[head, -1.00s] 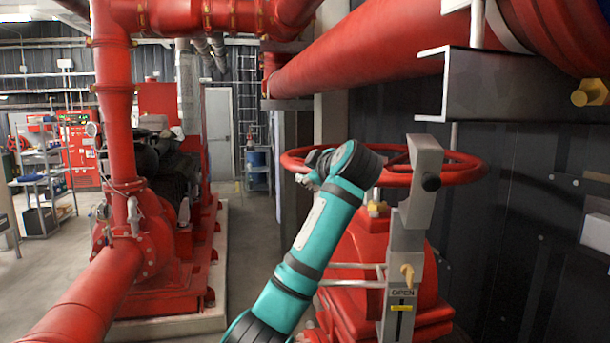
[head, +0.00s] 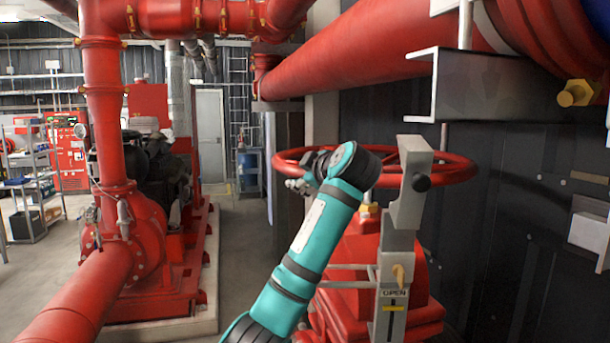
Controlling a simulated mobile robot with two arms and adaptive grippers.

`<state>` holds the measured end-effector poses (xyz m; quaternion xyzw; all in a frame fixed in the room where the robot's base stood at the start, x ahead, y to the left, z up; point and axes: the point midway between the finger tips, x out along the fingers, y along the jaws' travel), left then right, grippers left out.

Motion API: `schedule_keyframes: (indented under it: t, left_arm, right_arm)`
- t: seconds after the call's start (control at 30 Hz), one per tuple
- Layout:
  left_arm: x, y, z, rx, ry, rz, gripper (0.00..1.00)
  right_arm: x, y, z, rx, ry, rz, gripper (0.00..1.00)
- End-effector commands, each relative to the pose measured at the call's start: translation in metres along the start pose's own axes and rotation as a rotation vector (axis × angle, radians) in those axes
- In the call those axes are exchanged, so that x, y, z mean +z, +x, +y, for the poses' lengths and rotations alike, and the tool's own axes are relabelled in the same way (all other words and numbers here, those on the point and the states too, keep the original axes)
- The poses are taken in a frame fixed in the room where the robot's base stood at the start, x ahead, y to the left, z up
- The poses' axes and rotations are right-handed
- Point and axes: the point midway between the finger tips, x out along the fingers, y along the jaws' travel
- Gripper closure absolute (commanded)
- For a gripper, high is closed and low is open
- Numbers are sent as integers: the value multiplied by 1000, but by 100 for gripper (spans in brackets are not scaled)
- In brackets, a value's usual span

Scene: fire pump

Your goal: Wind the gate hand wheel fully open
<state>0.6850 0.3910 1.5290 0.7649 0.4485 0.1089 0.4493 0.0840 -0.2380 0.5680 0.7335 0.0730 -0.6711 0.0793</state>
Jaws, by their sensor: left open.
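The red gate hand wheel (head: 458,172) lies level on top of the red gate valve (head: 352,256), right of the middle in the head view. My left arm reaches up from the bottom, and my left gripper (head: 298,185) is open at the wheel's left side, close to the rim. The wrist hides part of the wheel, and I cannot tell whether the fingers touch the rim. My right gripper is not in view.
A large red pipe (head: 400,55) runs above the wheel, with a grey steel channel (head: 490,88) at right. A dark wall stands close behind. A red pump set (head: 165,255) and red pipe (head: 85,290) stand at left. The floor between is clear.

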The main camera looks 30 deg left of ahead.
Motion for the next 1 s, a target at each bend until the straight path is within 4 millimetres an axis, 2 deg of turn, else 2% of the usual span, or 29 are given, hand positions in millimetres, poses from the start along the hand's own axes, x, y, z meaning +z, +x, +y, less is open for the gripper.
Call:
schedule_keyframes:
  t: [0.17,0.4,0.53,0.87,0.9,1.0]
  left_arm:
    - [1,-13,1,3,-1,-1,49]
    - [1,-53,0,2,-1,-3,49]
    - [0,-68,0,1,-1,-1,49]
    - [0,-75,0,0,0,1,49]
    - [0,-75,0,0,0,1,50]
    - [0,-76,2,4,3,-2,63]
  right_arm:
    - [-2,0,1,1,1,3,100]
    - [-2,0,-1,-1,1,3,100]
    - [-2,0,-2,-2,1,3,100]
    - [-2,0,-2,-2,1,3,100]
    - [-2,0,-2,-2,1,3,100]
    - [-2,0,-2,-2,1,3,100]
